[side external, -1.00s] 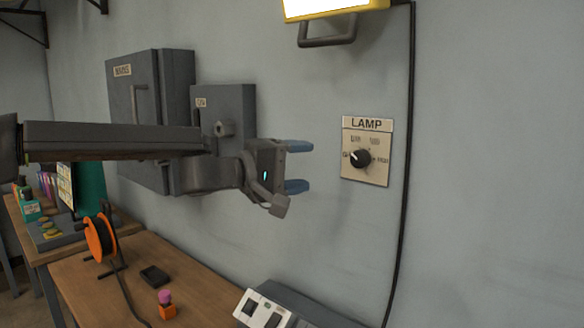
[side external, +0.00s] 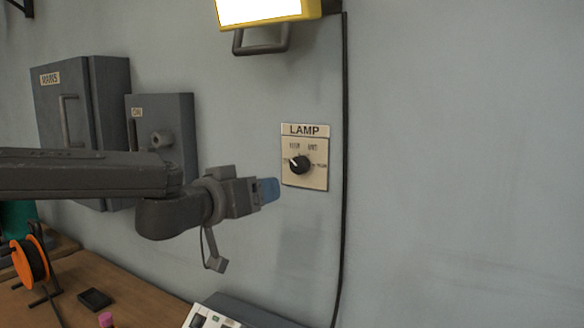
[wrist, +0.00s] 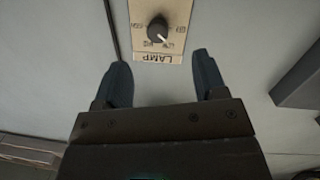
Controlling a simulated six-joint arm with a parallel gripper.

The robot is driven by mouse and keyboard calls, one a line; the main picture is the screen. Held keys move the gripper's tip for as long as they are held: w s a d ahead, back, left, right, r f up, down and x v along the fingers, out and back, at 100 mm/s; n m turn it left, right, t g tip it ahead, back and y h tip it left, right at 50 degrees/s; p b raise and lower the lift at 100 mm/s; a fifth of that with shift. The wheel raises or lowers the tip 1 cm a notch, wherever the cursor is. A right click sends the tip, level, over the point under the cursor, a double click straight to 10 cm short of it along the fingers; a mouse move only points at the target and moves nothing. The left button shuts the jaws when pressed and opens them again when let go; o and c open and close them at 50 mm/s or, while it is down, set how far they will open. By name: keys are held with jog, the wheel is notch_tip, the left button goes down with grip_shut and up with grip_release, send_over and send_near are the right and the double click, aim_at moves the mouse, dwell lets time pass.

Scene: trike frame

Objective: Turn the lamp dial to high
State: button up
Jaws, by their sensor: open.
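The lamp dial (side external: 299,165) is a round black knob with a white pointer line, on a cream plate (side external: 317,183) labelled LAMP on the wall. Its pointer aims up and left, towards the marking at the plate's upper left. In the wrist view the dial (wrist: 158,30) shows upside down at the top, beyond the fingertips. My gripper (side external: 268,190) is left of the plate and a little below the dial, apart from it. In the wrist view my gripper (wrist: 161,62) has its two blue fingers spread wide with nothing between them.
A lit yellow lamp (side external: 270,14) hangs above, with a black cable (side external: 343,180) running down the wall right of the plate. Grey wall boxes (side external: 165,130) are at left. A workbench (side external: 130,285) with an orange reel (side external: 28,262) is below. The wall at right is clear.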

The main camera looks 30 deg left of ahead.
aim_at(297, 166)
jog(key=w+m, duration=0.1)
jog(key=w, duration=0.3)
jog(key=w+d+r+m+y, duration=0.1)
jog(key=w, duration=0.4)
jog(key=w+m+t, duration=0.1)
jog(key=w, duration=0.3)
jog(key=shift+w+d+r, duration=0.15)
jog(key=shift+d+r, duration=0.05)
jog(key=shift+r, duration=0.15)
jog(key=c, duration=0.9)
